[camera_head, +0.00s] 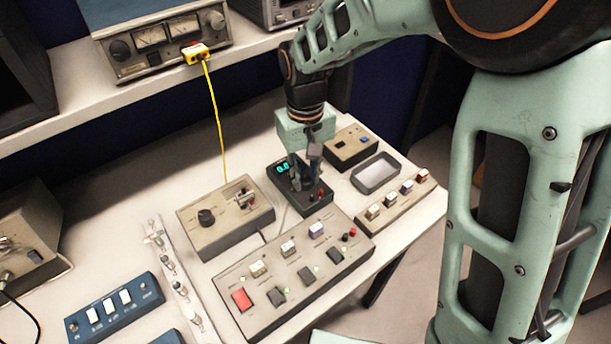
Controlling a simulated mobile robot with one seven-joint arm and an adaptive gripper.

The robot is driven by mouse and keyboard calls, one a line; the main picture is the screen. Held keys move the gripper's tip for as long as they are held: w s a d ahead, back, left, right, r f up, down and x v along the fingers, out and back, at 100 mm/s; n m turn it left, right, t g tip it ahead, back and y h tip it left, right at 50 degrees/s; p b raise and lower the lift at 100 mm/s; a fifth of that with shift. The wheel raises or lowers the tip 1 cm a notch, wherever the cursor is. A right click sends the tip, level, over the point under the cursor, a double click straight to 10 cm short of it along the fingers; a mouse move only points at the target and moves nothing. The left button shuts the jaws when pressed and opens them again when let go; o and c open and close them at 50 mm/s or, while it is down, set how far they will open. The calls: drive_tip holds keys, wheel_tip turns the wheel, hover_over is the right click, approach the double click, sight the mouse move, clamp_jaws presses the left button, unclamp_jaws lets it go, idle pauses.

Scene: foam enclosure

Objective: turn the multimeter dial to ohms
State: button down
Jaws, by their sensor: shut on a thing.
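The multimeter (315,198) is a small dark box with a lit cyan display (283,168), lying on the white bench. Red jack spots show near its front edge. My gripper (302,182) points down over the multimeter's middle, and its fingers are shut on the dial. The fingers hide the dial, so its pointer and the markings around it cannot be read. The digits on the display are too small to read surely.
A beige box with a black knob (226,217) stands left of the multimeter. A beige button panel (262,308) lies in front. A switch strip (399,212), grey tray (376,175) and small beige box (350,146) stand to the right. A yellow cable (217,122) hangs from the shelf behind.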

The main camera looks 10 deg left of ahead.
sight(305, 179)
drive_tip(key=m, duration=0.6)
drive_tip(key=shift+m+b, duration=0.3)
drive_tip(key=shift+b, duration=0.1)
idle(0.4)
drive_tip(key=c, duration=1.7)
unclamp_jaws()
wheel_tip(305, 179, up, 12)
drive_tip(key=shift+r, duration=0.1)
